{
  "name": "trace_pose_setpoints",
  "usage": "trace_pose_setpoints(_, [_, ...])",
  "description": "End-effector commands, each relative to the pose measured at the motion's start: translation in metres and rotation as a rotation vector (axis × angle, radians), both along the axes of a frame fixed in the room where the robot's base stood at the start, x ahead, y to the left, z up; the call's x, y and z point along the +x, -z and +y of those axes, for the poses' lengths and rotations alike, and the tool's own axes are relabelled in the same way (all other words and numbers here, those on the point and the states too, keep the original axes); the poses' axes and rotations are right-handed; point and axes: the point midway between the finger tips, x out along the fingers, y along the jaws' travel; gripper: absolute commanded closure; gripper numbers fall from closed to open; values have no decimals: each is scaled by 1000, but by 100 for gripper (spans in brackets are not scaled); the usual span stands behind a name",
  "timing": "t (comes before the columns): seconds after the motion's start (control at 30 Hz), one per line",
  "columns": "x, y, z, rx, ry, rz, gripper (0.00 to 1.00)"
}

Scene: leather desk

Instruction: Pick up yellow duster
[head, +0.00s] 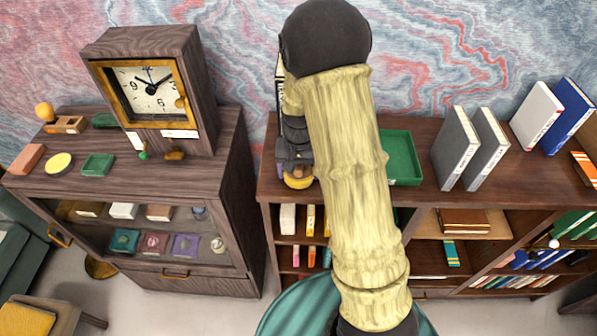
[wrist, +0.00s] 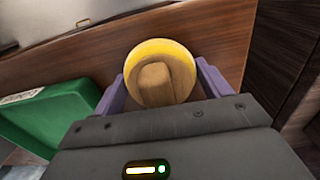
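The yellow duster (wrist: 180,53) is a round yellow piece with a wooden block handle facing the wrist camera. In the wrist view it lies between the two purple fingers of my gripper (wrist: 160,80), which come up against its left and right sides. I cannot tell whether the fingers are pressing on it or only straddling it. In the head view the duster (head: 298,182) shows as a yellow disc below my gripper (head: 296,170), at the front left of the brown bookcase top. My arm hides part of this area. I cannot tell whether the duster touches the wood.
A green tray (head: 404,158) lies right of my arm and also shows in the wrist view (wrist: 45,120). Grey books (head: 455,148) stand farther right. A dark cabinet (head: 235,190) with a clock (head: 150,90) stands to the left, across a narrow gap.

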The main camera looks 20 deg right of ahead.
Motion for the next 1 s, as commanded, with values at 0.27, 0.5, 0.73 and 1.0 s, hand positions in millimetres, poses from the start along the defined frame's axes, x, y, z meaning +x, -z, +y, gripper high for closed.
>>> trace_pose_setpoints(0.27, [0, -1, 0, 0, 0, -1, 48])
trace_pose_setpoints(0.5, [1, -23, 0, 0, -1, -5, 48])
trace_pose_setpoints(0.73, [2, -69, 0, 0, -1, -9, 48])
trace_pose_setpoints(1.0, [0, -99, 0, 0, 0, -1, 48])
